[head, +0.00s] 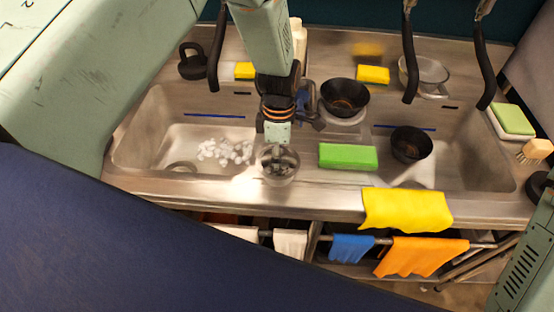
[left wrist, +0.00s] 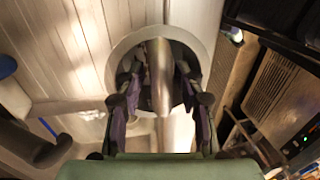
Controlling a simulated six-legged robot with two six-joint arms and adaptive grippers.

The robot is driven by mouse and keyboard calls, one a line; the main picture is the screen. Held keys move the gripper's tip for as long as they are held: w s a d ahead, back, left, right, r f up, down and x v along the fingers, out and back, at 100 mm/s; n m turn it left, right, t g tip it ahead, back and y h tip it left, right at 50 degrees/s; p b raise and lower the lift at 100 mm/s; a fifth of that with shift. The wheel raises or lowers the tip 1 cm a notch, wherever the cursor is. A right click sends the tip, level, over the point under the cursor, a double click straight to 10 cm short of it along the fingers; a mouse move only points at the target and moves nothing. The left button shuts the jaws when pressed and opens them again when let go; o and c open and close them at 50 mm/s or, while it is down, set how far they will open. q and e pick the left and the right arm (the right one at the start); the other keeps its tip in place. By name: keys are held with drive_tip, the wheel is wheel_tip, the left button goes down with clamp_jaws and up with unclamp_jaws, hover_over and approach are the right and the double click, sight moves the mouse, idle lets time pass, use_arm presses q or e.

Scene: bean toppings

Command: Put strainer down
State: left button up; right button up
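The strainer (head: 281,172) is a round, shiny metal vessel near the front rim of the counter, on the strip between the two sinks. My left gripper (head: 277,148) points down over it from above. In the left wrist view the fingers of my left gripper (left wrist: 163,85) lie on both sides of a shiny metal upright part of the strainer (left wrist: 160,75) and look closed on it. A pale round rim surrounds this part. Whether the strainer's base touches the counter is hard to see. My right gripper is not clearly visible.
White pieces (head: 225,151) lie in the left sink. A green sponge (head: 348,156) is just right of the strainer. Black bowls stand behind (head: 345,97) and in the right sink (head: 411,144). A yellow cloth (head: 405,209) hangs over the front edge. Black taps (head: 410,60) rise behind.

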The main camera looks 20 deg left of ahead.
use_arm(q)
drive_tip(key=shift+s+d+r, duration=0.15)
drive_tip(key=shift+d, duration=0.15)
drive_tip(key=shift+a+r, duration=0.25)
wheel_tip(320, 180, up, 12)
drive_tip(key=w, duration=0.2)
drive_tip(key=shift+a+f+b, duration=0.15)
drive_tip(key=shift+b, duration=0.25)
drive_tip(key=shift+w+a+f, duration=0.1)
drive_tip(key=shift+a, duration=0.15)
